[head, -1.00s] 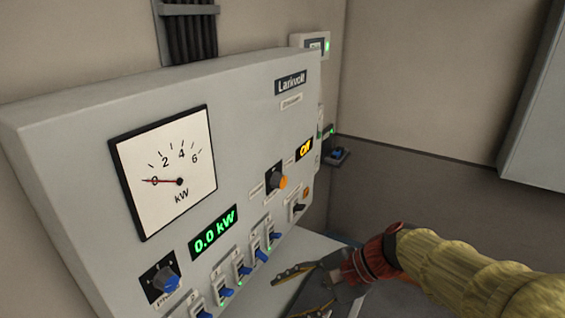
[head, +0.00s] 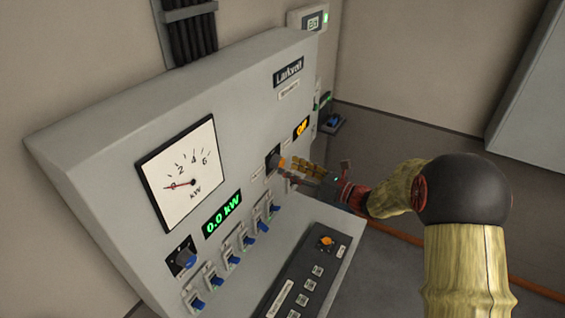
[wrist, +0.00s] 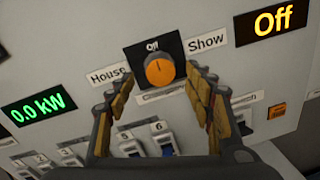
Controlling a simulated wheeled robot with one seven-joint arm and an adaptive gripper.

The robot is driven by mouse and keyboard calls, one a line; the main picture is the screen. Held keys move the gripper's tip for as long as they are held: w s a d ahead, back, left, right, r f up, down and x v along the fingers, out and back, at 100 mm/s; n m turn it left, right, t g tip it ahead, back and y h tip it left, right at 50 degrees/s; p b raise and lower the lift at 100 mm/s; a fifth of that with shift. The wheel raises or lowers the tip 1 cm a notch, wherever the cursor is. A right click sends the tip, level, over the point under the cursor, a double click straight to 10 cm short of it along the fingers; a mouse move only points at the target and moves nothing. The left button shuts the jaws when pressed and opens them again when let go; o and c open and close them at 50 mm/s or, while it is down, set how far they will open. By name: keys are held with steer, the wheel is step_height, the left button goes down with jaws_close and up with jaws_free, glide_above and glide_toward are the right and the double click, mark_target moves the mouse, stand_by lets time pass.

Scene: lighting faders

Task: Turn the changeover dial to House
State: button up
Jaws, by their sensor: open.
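The changeover dial (wrist: 160,70) is an orange-faced knob on a black plate, with labels House to its left, Off above and Show to its right in the wrist view. Its white pointer mark is at the top, toward Off. An amber display (wrist: 274,22) beside it reads Off. My gripper (wrist: 163,78) is open, with one finger on each side of the dial; I cannot tell whether either touches it. In the head view my gripper (head: 300,168) is at the panel, and the dial (head: 273,160) is partly hidden by the fingers.
A dark control strip (head: 300,285) lies on the ledge below.

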mark_target(282, 165)
steer(key=shift+x, duration=1.95)
steer(key=shift+c, duration=0.4)
steer(key=c, duration=1.1)
steer(key=n+b, duration=0.1)
steer(key=b, duration=0.1)
steer(key=n+b, duration=0.1)
steer(key=b, duration=0.1)
steer(key=shift+f+n+b, duration=0.25)
steer(key=shift+n+b, duration=0.05)
steer(key=n+b, duration=0.4)
steer(key=b, duration=0.3)
steer(key=shift+f+n+y+b, duration=0.15)
steer(key=shift+n+y+b, duration=0.15)
steer(key=n+b, duration=0.3)
steer(key=b, duration=0.2)
steer(key=n+b, duration=0.2)
steer(key=b, duration=0.1)
steer(key=shift+r, duration=0.3)
